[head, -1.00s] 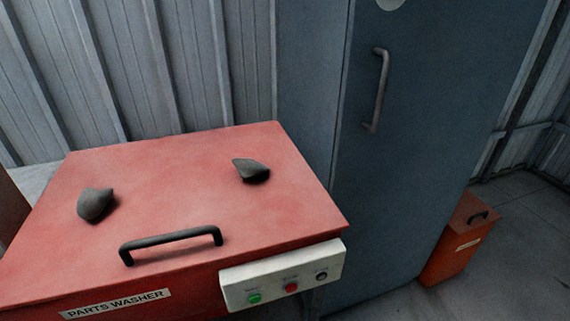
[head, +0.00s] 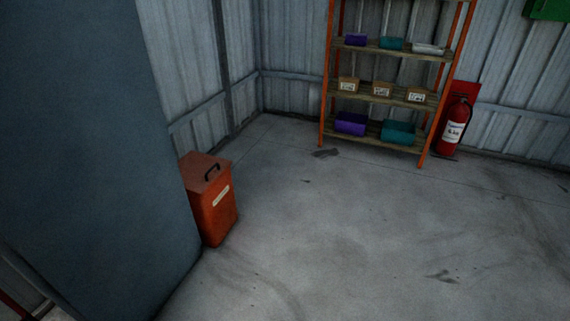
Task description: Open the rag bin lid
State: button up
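An orange-red bin (head: 216,213) stands upright on the floor, left of the middle in the head view. It has a pale label on its front, too small to read. The bin's left side is partly hidden by a tall blue-grey cabinet. My gripper is not in view.
The blue-grey cabinet (head: 85,150) fills the left, close beside the bin. An orange-framed shelf (head: 375,97) with boxes and bins stands at the back wall, a red fire extinguisher (head: 455,127) to its right. The concrete floor (head: 340,235) right of the bin is clear.

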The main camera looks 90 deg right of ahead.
aim_at(198, 170)
jog(key=z, duration=2.45)
jog(key=i+l+u, duration=0.1)
jog(key=u, duration=0.3)
jog(key=l+u, duration=0.15)
jog(key=u, duration=0.25)
jog(key=i+l+u, duration=0.1)
jog(key=u, duration=0.3)
jog(key=i+l+u, duration=0.2)
jog(key=l+u, duration=0.15)
jog(key=l, duration=0.8)
jog(key=l+u, duration=0.4)
jog(key=l, duration=0.7)
jog(key=i+l, duration=0.15)
jog(key=l, duration=0.15)
jog(key=i+l, duration=0.1)
jog(key=l, duration=0.25)
jog(key=i+l, duration=0.15)
jog(key=l, duration=0.15)
